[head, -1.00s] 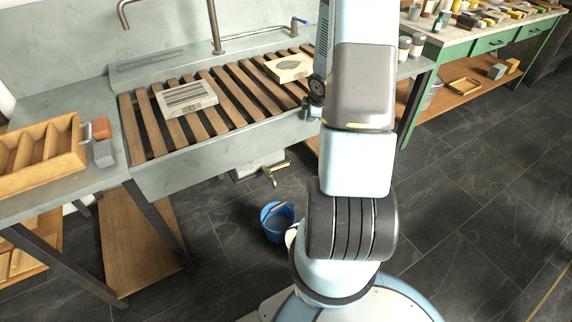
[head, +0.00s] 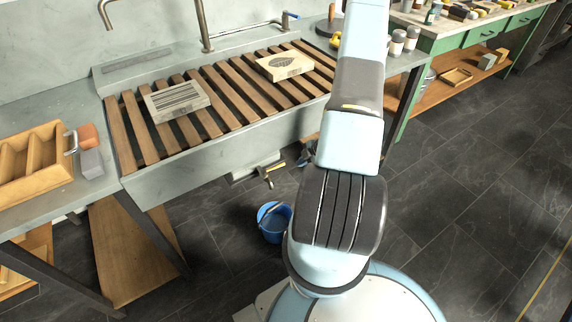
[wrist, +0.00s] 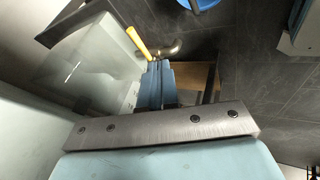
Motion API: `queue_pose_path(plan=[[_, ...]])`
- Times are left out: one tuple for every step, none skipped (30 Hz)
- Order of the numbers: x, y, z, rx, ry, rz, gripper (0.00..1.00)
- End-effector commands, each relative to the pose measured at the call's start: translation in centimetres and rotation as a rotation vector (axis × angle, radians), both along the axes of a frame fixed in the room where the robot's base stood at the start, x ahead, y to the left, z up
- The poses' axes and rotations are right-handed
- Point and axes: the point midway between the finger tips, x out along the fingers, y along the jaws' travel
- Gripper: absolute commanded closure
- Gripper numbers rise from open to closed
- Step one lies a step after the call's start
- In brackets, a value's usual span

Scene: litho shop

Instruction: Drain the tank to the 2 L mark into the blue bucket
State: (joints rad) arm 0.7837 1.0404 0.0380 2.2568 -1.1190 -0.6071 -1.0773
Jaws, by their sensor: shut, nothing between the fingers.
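The pale tank (head: 243,173) sits under the sink, mostly hidden by it in the head view. In the wrist view its translucent wall (wrist: 85,65) fills the left; I cannot read a level or marks. Its tap (head: 266,174) has a yellow lever and a brass spout, and the yellow lever (wrist: 137,42) also shows in the wrist view. The blue bucket (head: 272,226) stands upright on the floor below the tap; its edge (wrist: 203,3) shows at the wrist view's top. My gripper (wrist: 157,64) is shut and empty, its tips close to the lever and spout. Contact is unclear.
The slatted sink (head: 165,172) overhangs the tank and tap. Its left table has a dark leg (head: 165,240) and a low wooden shelf (head: 125,250). A green workbench (head: 480,47) stands at right. The dark floor right of my arm is clear.

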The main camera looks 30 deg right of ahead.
Motion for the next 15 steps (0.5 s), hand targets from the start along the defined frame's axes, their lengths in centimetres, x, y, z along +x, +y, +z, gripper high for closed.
queue_pose_path(plan=[[0.1, 0.2, -0.3, 0.003, -0.002, 0.003, 1.0], [0.2, 0.3, -0.4, 0.003, -0.001, 0.005, 1.0], [0.3, 0.5, -0.7, 0.004, -0.002, 0.006, 1.0], [0.5, 0.6, -0.9, 0.004, -0.001, 0.008, 1.0], [0.6, 0.7, -1.2, 0.004, -0.001, 0.009, 1.0], [0.9, 0.9, -1.7, 0.004, -0.001, 0.009, 1.0], [1.1, 1.1, -2.0, 0.004, -0.001, 0.009, 1.0], [1.3, 1.3, -2.4, 0.003, 0.0, 0.01, 1.0], [1.6, 1.5, -2.9, 0.004, -0.001, 0.011, 1.0], [1.8, 1.7, -3.3, 0.004, -0.001, 0.011, 1.0], [2.1, 1.8, -3.7, 0.004, -0.001, 0.011, 1.0], [2.4, 2.1, -4.3, 0.005, 0.0, 0.012, 1.0], [2.6, 2.2, -4.7, 0.004, 0.0, 0.011, 1.0], [2.9, 2.4, -5.1, 0.004, 0.0, 0.011, 1.0], [3.2, 2.6, -5.7, 0.003, -0.001, 0.012, 1.0]])
